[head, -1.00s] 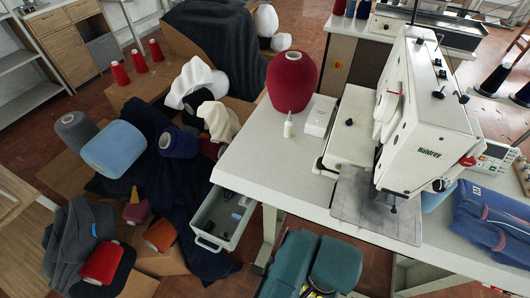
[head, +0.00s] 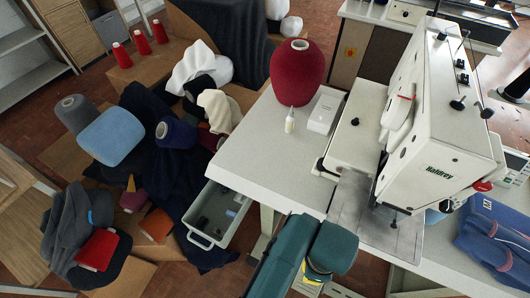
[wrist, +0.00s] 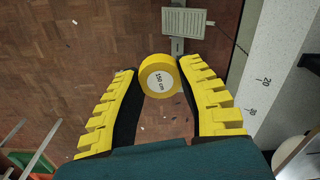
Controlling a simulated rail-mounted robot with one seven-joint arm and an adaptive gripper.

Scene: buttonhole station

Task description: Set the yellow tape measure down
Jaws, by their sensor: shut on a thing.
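The yellow tape measure (wrist: 160,77), round with a white face reading "150 cm", sits between the fingertips in the wrist view. My gripper (wrist: 160,80) has yellow stepped fingers shut on it from both sides. In the head view my teal gripper (head: 318,272) points down in front of the table's front edge, with a little yellow showing beneath its housing. I cannot make out the tape measure apart from the fingers there. In the wrist view, floor lies beneath the held tape measure.
The white table (head: 262,150) carries a red yarn cone (head: 297,75), a small bottle (head: 289,121), a white box (head: 325,112) and the sewing machine (head: 440,130). An open drawer (head: 218,215) juts out left of my gripper. A ruler-marked edge (wrist: 262,90) runs at right in the wrist view.

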